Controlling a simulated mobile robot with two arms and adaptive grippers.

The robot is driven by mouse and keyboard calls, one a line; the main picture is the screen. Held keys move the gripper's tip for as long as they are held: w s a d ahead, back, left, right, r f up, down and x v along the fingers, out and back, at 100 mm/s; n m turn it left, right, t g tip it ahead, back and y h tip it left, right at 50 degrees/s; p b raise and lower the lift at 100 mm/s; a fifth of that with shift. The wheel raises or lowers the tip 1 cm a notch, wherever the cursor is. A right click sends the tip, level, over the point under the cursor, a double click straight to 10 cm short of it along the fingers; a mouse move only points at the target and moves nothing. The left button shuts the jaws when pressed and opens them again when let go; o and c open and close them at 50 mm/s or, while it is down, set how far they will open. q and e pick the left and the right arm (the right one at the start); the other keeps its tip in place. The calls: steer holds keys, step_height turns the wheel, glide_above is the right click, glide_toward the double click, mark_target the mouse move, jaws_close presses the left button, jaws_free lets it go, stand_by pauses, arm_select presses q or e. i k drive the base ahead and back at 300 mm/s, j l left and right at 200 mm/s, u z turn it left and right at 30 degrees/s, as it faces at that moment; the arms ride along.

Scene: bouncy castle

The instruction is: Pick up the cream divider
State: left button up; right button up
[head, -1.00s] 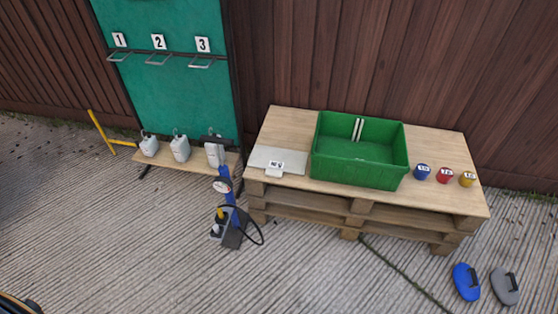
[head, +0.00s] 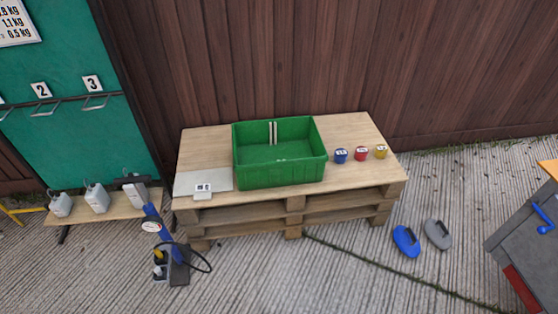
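A thin cream divider (head: 275,132) stands upright inside the green crate (head: 280,176), against its back wall; it looks like a pair of narrow cream strips. The crate sits on the wooden pallet table (head: 350,136). Neither of my grippers is in the head view.
On the table are a grey scale (head: 203,182) left of the crate, and blue (head: 341,156), red (head: 361,154) and yellow (head: 380,152) pots right of it. A blue pump (head: 158,228) stands front left. Blue (head: 406,241) and grey (head: 438,234) pads lie on the ground. A grey cabinet (head: 520,245) is far right.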

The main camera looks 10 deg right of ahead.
mark_target(201, 184)
steer(key=k, duration=0.35)
steer(key=k+l+z, duration=0.1)
steer(key=k+z, duration=0.3)
steer(key=k+l+z, duration=0.2)
steer(key=k+z, duration=0.15)
steer(key=k, duration=0.15)
steer(key=z, duration=0.45)
steer(key=j+z, duration=0.1)
steer(key=z, duration=0.3)
steer(key=j+z, duration=0.1)
steer(key=z, duration=0.75)
steer(key=j+z, duration=0.1)
steer(key=z, duration=0.35)
steer(key=k+j, duration=0.25)
steer(key=j, duration=0.2)
steer(key=k+j, duration=0.2)
steer(key=j, duration=0.3)
steer(key=k+j+z, duration=0.1)
steer(key=k+j, duration=0.15)
steer(key=j, duration=0.2)
steer(key=k+j, duration=0.25)
steer(key=j, duration=0.2)
steer(key=k+j, duration=0.25)
steer(key=j, duration=0.2)
steer(key=k+j+z, duration=0.1)
steer(key=k+j, duration=0.15)
steer(key=j, duration=0.2)
